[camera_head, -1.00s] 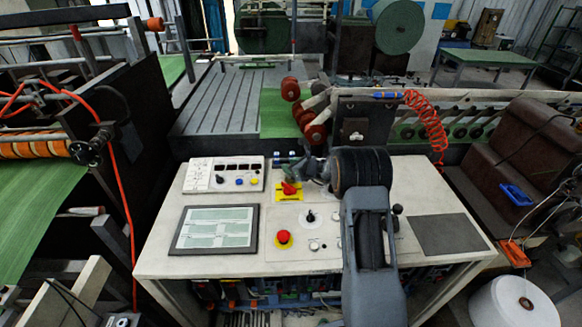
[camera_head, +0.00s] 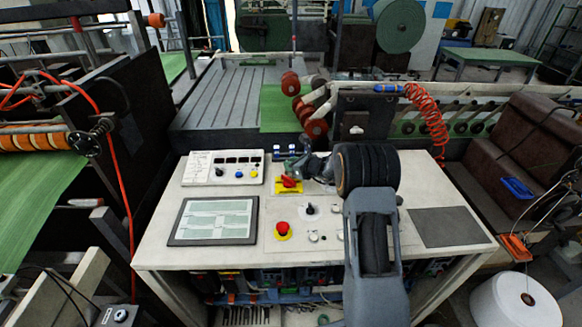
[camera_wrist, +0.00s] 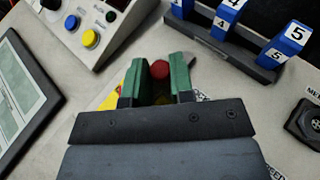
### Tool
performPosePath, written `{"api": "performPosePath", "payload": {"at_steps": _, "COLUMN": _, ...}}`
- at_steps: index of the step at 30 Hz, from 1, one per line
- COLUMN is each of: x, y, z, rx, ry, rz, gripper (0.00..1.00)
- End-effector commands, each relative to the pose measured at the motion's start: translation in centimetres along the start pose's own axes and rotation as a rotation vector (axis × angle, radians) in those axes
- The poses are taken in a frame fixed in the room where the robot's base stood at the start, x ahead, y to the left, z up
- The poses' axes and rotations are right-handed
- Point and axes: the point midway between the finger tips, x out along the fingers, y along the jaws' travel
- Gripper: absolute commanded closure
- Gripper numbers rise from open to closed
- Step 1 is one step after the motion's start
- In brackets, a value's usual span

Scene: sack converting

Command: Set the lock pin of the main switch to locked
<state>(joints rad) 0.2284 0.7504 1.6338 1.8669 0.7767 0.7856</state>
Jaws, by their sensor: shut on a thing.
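The main switch (camera_head: 289,182) is a red handle on a yellow plate in the upper middle of the pale control desk. My gripper (camera_head: 293,166) reaches it from the right, low over the desk. In the wrist view the green fingertips of my gripper (camera_wrist: 157,75) are shut on a round red knob (camera_wrist: 159,69). I cannot tell whether this knob belongs to the lock pin or to the switch handle. Parts of the yellow plate (camera_wrist: 110,101) show beside the fingers. The gripper body hides most of the switch, and the pin's position cannot be made out.
A button panel (camera_head: 223,170) and a framed screen (camera_head: 214,221) lie left of the switch. A red stop button (camera_head: 282,229) and a black selector (camera_head: 309,209) are in front of it. Numbered blue blocks (camera_wrist: 228,17) stand behind. A dark mat (camera_head: 445,228) lies at right.

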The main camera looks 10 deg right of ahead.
Motion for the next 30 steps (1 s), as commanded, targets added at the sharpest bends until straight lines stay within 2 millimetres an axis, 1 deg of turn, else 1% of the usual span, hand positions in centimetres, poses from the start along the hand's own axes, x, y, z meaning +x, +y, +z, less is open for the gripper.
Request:
{"api": "performPosePath", "payload": {"at_steps": 5, "x": 0.2, "y": 0.5, "z": -0.2, "rx": 0.001, "ry": 0.008, "rz": 0.01, "gripper": 1.0}}
{"api": "performPosePath", "payload": {"at_steps": 6, "x": 0.2, "y": 0.6, "z": -0.2, "rx": 0.001, "ry": 0.008, "rz": 0.011, "gripper": 0.76}}
{"api": "performPosePath", "payload": {"at_steps": 13, "x": 0.3, "y": 0.6, "z": -0.1, "rx": 0.0, "ry": 0.007, "rz": 0.011, "gripper": 0.54}}
{"api": "performPosePath", "payload": {"at_steps": 14, "x": 0.3, "y": 0.6, "z": -0.1, "rx": 0.0, "ry": 0.007, "rz": 0.011, "gripper": 0.53}}
{"api": "performPosePath", "payload": {"at_steps": 20, "x": 0.2, "y": 0.5, "z": -0.1, "rx": 0.0, "ry": 0.006, "rz": 0.009, "gripper": 0.53}}
{"api": "performPosePath", "payload": {"at_steps": 23, "x": -0.2, "y": 0.4, "z": -0.1, "rx": 0.0, "ry": 0.005, "rz": 0.007, "gripper": 0.53}}
{"api": "performPosePath", "payload": {"at_steps": 26, "x": -1.2, "y": 0.3, "z": -0.1, "rx": 0.0, "ry": 0.005, "rz": 0.006, "gripper": 0.53}}
{"api": "performPosePath", "payload": {"at_steps": 30, "x": -3.9, "y": 0.3, "z": -0.2, "rx": 0.0, "ry": 0.004, "rz": 0.004, "gripper": 0.53}}
